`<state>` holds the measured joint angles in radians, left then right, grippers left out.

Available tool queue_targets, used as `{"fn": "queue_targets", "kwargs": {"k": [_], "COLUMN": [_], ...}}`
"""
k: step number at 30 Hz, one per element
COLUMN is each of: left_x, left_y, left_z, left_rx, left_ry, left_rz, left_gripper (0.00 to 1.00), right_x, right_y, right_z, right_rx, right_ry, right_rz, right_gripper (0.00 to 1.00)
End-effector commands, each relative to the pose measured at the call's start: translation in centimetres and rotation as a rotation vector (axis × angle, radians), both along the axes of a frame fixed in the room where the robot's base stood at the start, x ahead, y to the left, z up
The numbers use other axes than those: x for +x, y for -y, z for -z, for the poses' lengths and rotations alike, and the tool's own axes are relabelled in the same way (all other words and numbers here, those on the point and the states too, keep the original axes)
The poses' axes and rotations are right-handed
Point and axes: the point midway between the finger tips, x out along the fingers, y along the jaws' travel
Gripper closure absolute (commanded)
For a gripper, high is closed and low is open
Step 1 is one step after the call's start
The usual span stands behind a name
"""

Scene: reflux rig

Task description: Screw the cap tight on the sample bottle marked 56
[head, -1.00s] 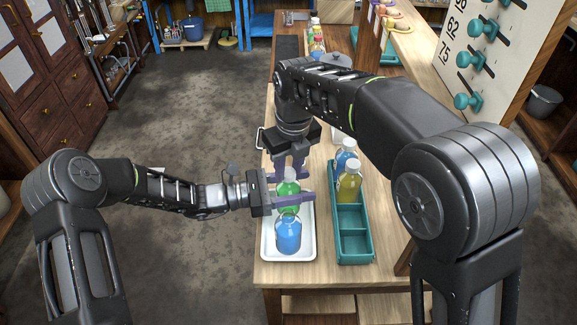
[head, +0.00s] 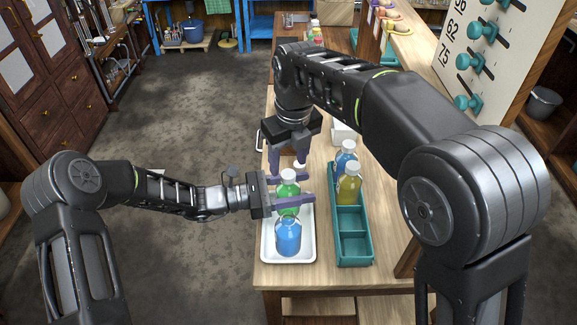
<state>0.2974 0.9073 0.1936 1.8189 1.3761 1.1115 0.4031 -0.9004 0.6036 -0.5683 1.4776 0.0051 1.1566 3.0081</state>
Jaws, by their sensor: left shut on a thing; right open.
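A green bottle (head: 289,190) with a white cap (head: 288,175) on top stands at the white tray (head: 266,250). My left gripper (head: 300,200) is shut on this bottle from the left, its purple finger across the body. My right gripper (head: 288,170) is open, pointing down just behind and above the cap; whether its fingers touch the cap cannot be told. A blue bottle (head: 288,236) stands at the front of the tray. No number is readable on any bottle, so I cannot tell which is marked 56.
A teal rack (head: 354,258) right of the tray holds a blue bottle (head: 347,158) and a yellow bottle (head: 349,189), with empty front compartments. The front table strip is clear.

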Motion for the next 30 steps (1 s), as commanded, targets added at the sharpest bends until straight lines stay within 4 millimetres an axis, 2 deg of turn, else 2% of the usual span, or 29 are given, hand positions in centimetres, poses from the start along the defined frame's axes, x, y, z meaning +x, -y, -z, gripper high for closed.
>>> {"fn": "queue_targets", "kwargs": {"k": [4,11,21,30], "left_x": [-0.01,-0.02,-0.02,-0.03], "left_y": [0.0,0.0,0.0,0.02], "left_z": [0.0,0.0,0.0,0.0], "left_rx": [0.0,0.0,0.0,0.0], "left_ry": [0.0,0.0,-0.001,-0.001], "left_rz": [0.0,0.0,0.0,0.001], "left_gripper": [1.0,1.0,1.0,1.0], "right_x": [0.02,-0.03,-0.02,-0.03], "right_y": [0.0,0.03,0.03,0.02], "right_z": [-1.32,-1.46,-1.43,-1.61], "right_rx": [0.001,-0.001,-0.001,-0.001], "right_ry": [0.001,-0.001,-0.001,-0.001], "right_rz": [0.0,0.0,0.0,0.0], "right_gripper": [0.48,0.48,0.23,0.23]}}
